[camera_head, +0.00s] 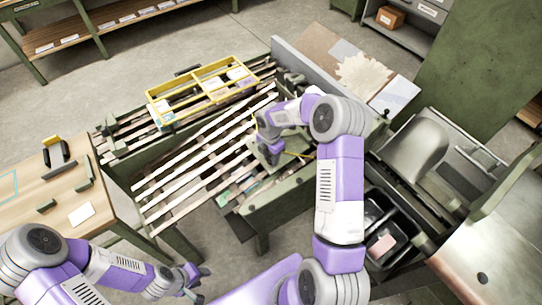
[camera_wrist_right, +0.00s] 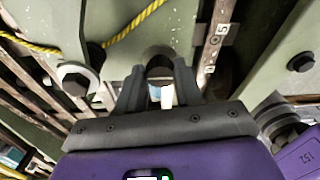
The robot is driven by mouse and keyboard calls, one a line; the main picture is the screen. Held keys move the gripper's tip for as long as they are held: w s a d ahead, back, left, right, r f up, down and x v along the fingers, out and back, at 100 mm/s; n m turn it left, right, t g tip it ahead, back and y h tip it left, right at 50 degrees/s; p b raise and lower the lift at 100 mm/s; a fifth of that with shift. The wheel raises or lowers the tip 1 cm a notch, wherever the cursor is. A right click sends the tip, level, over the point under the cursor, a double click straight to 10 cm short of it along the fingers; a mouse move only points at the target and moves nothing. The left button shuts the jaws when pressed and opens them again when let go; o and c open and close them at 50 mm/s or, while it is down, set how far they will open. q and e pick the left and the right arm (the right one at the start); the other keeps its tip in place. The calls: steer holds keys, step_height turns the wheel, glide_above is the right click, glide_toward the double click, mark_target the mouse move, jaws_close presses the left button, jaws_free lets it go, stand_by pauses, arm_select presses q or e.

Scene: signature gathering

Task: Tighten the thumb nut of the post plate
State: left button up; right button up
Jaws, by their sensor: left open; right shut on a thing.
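My right gripper (camera_wrist_right: 159,75) reaches down to a green metal plate (camera_wrist_right: 150,22), which I take for the post plate. Its two grey fingers are closed around a small dark rounded part, which looks like the thumb nut (camera_wrist_right: 159,60). The fingers hide most of the nut, so I cannot tell how tightly it sits. In the head view my right arm bends over the slatted bench and the right gripper (camera_head: 268,150) is at its right end. My left gripper (camera_head: 194,278) is open and empty at the lower left, apart from the bench.
A large bolt with a washer (camera_wrist_right: 76,78) is left of the fingers, and a strip marked 5 (camera_wrist_right: 221,30) is right. A yellow tray (camera_head: 205,86) lies on the slats. A wooden table (camera_head: 110,215) stands left, black bins (camera_head: 385,240) right.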

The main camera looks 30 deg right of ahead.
steer(key=m, duration=0.3)
steer(key=shift+m+t, duration=0.4)
steer(key=m+b, duration=0.2)
steer(key=m, duration=0.2)
steer(key=shift+s+t, duration=0.15)
steer(key=shift+t, duration=0.25)
steer(key=m+b, duration=0.1)
steer(key=m, duration=0.1)
steer(key=m+b, duration=0.1)
steer(key=m, duration=0.2)
steer(key=shift+s+a+m+t+h, duration=0.1)
steer(key=shift+m+t+h, duration=0.2)
steer(key=shift+m+h+b, duration=0.3)
steer(key=shift+m+b, duration=0.7)
steer(key=shift+m, duration=1)
steer(key=o, duration=1)
steer(key=shift+o, duration=0.2)
steer(key=shift+a, duration=0.1)
